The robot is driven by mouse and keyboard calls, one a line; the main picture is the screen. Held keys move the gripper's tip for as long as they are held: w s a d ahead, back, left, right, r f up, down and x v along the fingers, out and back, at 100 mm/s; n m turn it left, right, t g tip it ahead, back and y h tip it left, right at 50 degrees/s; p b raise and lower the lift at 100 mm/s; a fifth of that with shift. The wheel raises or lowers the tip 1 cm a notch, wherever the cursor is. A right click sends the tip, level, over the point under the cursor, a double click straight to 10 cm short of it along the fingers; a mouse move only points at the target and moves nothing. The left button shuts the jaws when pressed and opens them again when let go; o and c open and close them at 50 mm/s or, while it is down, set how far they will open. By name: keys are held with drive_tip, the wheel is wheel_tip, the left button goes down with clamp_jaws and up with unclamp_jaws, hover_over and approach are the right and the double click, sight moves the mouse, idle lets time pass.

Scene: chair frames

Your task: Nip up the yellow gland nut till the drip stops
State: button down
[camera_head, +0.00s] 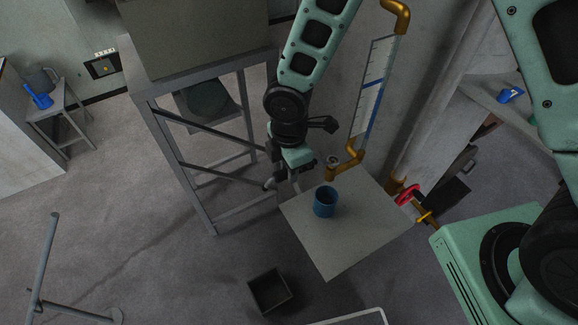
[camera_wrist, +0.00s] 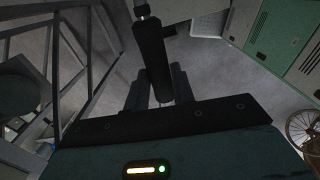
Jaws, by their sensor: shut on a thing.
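My gripper (camera_head: 284,182) hangs at the left edge of a small grey table (camera_head: 335,250) in the head view. In the wrist view my gripper (camera_wrist: 158,82) is shut on a black handle (camera_wrist: 151,50) with a bright metal end at the top. What tool it belongs to cannot be told. A small yellow part (camera_head: 425,216), probably the gland nut, sits beside a red handwheel (camera_head: 407,194) right of the table, well apart from my gripper. A blue cup (camera_head: 325,203) stands upright on the table. No drip can be made out.
A brass pipe (camera_head: 396,15) and gauge panel (camera_head: 372,88) rise behind the table. A grey metal frame (camera_head: 205,195) stands left of my arm. An open dark box (camera_head: 269,291) lies on the floor.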

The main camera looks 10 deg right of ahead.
drive_tip(key=shift+r, duration=0.15)
wheel_tip(320, 180, up, 5)
drive_tip(key=p, duration=0.4)
idle(0.4)
idle(1.0)
